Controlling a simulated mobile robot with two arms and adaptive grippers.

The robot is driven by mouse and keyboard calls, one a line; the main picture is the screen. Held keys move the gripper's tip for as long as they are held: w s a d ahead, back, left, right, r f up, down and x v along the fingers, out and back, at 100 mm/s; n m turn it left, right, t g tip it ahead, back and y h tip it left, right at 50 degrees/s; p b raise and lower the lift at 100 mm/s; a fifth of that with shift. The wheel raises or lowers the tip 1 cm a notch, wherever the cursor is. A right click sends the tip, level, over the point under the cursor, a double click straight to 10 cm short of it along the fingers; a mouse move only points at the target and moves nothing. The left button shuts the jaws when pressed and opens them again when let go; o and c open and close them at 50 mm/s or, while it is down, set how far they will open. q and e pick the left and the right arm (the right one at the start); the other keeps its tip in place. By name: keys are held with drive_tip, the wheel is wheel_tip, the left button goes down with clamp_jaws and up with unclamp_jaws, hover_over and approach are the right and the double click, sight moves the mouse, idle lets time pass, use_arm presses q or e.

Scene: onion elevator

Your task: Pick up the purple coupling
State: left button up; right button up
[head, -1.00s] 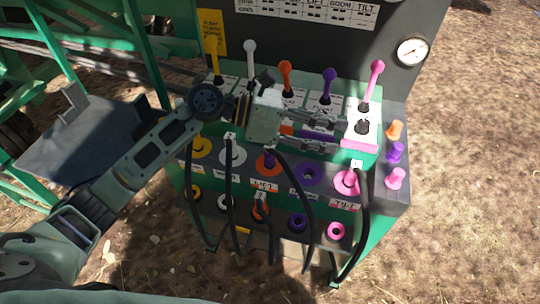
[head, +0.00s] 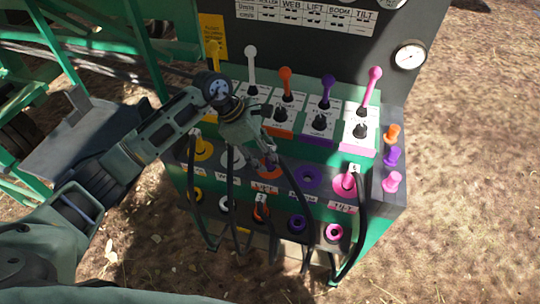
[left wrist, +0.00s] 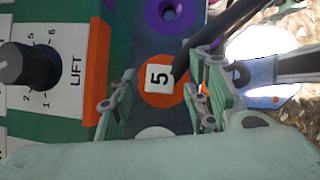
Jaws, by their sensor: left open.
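A coupling with a white "5" cap (left wrist: 158,78) stands in the orange ring (left wrist: 160,97) in the left wrist view, with a black hose running from it. Its body showed purple in the earlier head view; now my gripper mostly hides it there. My left gripper (head: 268,160) is over the orange port in the upper row. In the left wrist view, its open fingers (left wrist: 160,92) are on either side of the capped coupling, and I cannot tell whether they touch it. My right gripper is not in view.
An empty purple port (head: 308,177) is beside the orange one. A pink coupling (head: 345,183) is plugged in at the right. Black hoses (head: 361,225) hang in front of the panel. Levers (head: 327,85) stand behind. Orange, purple (head: 391,156) and pink pegs are on the right side.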

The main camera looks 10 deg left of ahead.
use_arm(q)
drive_tip(key=shift+d+f, duration=0.25)
drive_tip(key=shift+f, duration=0.2)
clamp_jaws()
